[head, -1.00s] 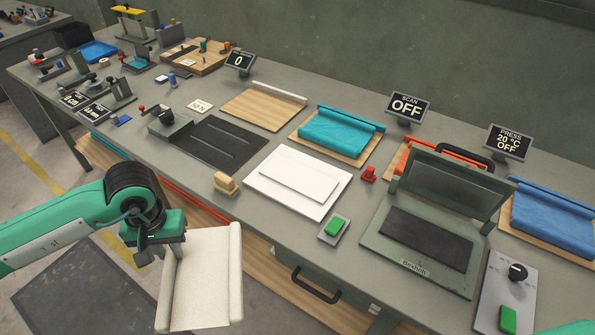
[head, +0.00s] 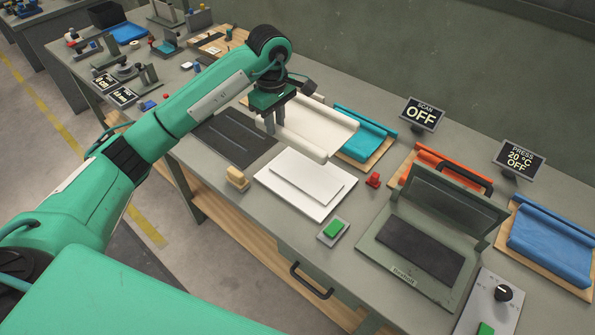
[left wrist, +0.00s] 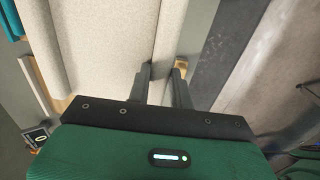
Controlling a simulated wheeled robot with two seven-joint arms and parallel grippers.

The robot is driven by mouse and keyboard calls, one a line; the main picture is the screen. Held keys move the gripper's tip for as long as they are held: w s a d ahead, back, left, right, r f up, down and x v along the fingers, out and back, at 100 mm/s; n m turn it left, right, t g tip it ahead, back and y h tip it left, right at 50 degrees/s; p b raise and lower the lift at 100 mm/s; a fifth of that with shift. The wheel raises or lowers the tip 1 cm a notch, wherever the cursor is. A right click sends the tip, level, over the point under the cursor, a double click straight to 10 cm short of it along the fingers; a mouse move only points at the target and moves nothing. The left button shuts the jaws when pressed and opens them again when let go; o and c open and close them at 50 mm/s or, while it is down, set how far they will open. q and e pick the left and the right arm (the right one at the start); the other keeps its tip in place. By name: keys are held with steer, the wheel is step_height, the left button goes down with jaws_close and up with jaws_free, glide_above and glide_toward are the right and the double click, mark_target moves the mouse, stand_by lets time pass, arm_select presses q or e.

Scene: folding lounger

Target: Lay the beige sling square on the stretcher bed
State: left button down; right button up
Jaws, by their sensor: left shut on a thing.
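The beige sling (head: 318,125) is a pale sheet with thick rolled edges, held over the bench between the dark plate and the teal sling. My left gripper (head: 273,130) is shut on its near left edge. In the left wrist view the fingers (left wrist: 163,78) pinch the rolled edge, and the sheet (left wrist: 105,45) spreads to the left. The dark plate (head: 228,139) with long slots, likely the stretcher bed, lies just left of the sling. Its right end is partly hidden by the gripper and sling. I cannot tell whether the sling touches anything below. My right gripper is out of view.
White stacked plates (head: 305,184) lie in front of the sling. A teal sling (head: 365,140) on a board is close on its right. A wooden-handled block (head: 237,178), red knob (head: 373,180) and green button (head: 333,229) stand nearby. An open press (head: 425,235) is farther right.

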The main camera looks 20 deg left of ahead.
arm_select(q)
step_height(320, 180, down, 19)
steer(key=p, duration=0.5)
steer(key=shift+p, duration=0.4)
steer(key=shift+f, duration=0.1)
steer(key=shift+f, duration=0.15)
steer(key=c, duration=1.3)
jaws_free()
steer(key=shift+o, duration=0.2)
